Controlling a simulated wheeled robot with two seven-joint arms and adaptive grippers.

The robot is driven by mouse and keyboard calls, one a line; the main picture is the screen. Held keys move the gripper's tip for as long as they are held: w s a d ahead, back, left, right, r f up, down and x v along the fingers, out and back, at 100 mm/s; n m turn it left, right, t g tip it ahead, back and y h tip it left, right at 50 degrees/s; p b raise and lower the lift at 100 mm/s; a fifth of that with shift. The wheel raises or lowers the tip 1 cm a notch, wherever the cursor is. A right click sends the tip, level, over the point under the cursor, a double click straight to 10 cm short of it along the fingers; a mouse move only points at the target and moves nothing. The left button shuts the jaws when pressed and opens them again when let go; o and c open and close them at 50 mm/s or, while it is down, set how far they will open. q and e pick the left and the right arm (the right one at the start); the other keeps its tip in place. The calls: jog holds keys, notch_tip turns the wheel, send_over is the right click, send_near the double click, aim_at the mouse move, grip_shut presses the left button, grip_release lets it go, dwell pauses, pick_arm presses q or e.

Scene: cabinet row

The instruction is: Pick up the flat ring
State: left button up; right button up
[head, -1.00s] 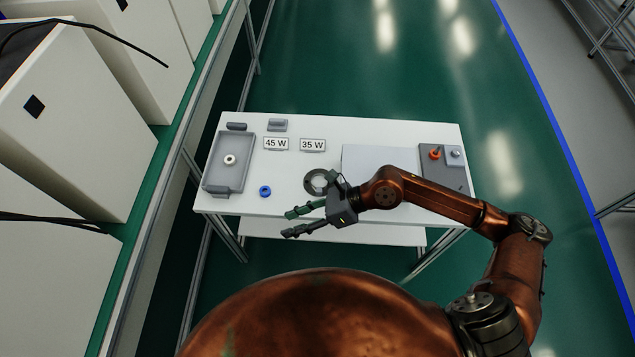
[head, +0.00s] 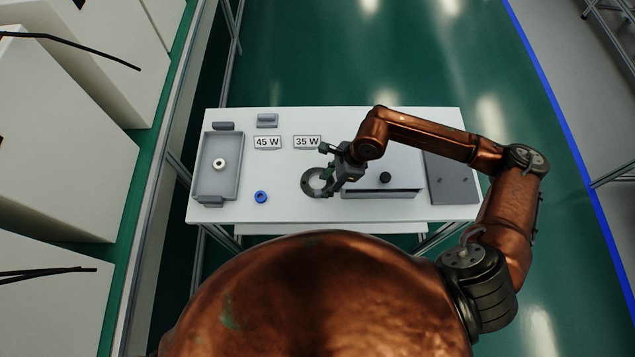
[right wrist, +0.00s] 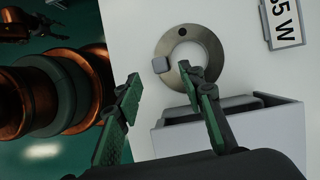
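The flat ring (head: 307,187) is a grey metal disc with a wide hole, lying on the white table. My right gripper (head: 322,172) is at the ring's right side in the head view.
A white box with a black knob (head: 385,178) stands just right of the ring. A blue ring (head: 261,197) lies to the left, near a grey tray (head: 232,180) holding a white ring (head: 219,164). Signs (head: 307,142) stand behind. A grey plate (head: 452,190) is far right.

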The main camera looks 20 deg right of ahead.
aim_at(319, 191)
jog(key=x, duration=0.3)
jog(key=shift+a, duration=0.1)
jog(key=shift+x, duration=1.15)
jog(key=shift+c, duration=0.2)
jog(key=c, duration=0.7)
pick_arm(q)
jog(key=shift+s+f, duration=0.15)
jog(key=shift+s, duration=0.2)
pick_arm(e)
grip_shut()
